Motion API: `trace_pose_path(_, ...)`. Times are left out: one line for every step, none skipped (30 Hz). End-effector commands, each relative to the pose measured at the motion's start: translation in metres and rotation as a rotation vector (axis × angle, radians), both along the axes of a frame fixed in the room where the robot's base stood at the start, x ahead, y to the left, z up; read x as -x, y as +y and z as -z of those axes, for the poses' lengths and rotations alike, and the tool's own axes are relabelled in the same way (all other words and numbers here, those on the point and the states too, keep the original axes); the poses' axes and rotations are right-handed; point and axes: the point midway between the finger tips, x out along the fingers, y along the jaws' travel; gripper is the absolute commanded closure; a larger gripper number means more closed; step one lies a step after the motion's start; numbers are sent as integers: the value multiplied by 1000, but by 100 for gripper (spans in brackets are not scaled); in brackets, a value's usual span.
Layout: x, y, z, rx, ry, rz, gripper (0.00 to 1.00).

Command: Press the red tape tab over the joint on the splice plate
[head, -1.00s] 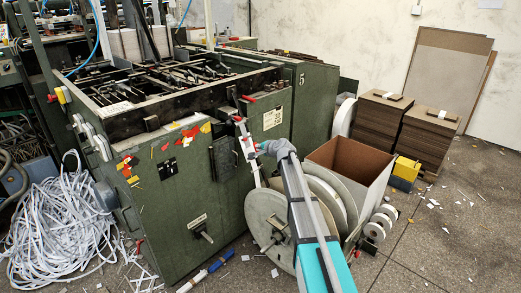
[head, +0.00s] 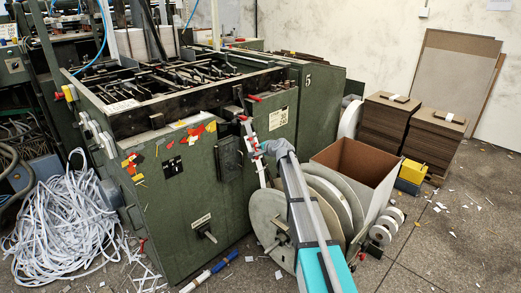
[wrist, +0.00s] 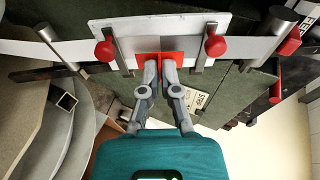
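The splice plate (wrist: 110,32) is a pale plate across the top of the wrist view, with white strip running out on both sides. Red-knobbed clamps (wrist: 105,50) (wrist: 215,45) stand across it. The red tape tab (wrist: 160,55) lies at the plate's lower middle, between the clamps. My gripper (wrist: 160,63) has its two fingers almost together, with their tips over the tab and partly hiding it.
The green machine (head: 185,215) fills the left and centre. Reel discs (head: 265,215) and an open carton (head: 350,160) stand beside my arm. White strip (head: 60,230) lies heaped at the left. Board stacks (head: 430,140) and a yellow box (head: 412,172) are at the right. Right-hand floor is mostly open.

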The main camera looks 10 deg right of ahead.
Motion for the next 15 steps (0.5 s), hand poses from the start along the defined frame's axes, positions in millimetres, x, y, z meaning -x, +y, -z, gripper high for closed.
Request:
trace_pose_path(-2,1,1,0,0,0,100)
trace_pose_path(-3,2,2,0,0,0,100)
trace_pose_path(-3,2,2,0,0,0,100)
trace_pose_path(-4,3,2,1,0,0,100)
trace_pose_path(-5,3,3,1,0,0,100)
trace_pose_path(-5,3,3,1,0,0,100)
trace_pose_path(-5,4,3,1,0,0,100)
trace_pose_path(-6,4,3,1,0,0,100)
trace_pose_path(-6,4,4,1,0,0,100)
trace_pose_path(-6,4,4,1,0,0,100)
trace_pose_path(-7,5,4,1,0,0,100)
trace_pose_path(-7,5,4,1,0,0,100)
trace_pose_path(-7,5,4,1,0,0,100)
trace_pose_path(-7,5,4,1,0,0,100)
trace_pose_path(-7,5,4,1,0,0,100)
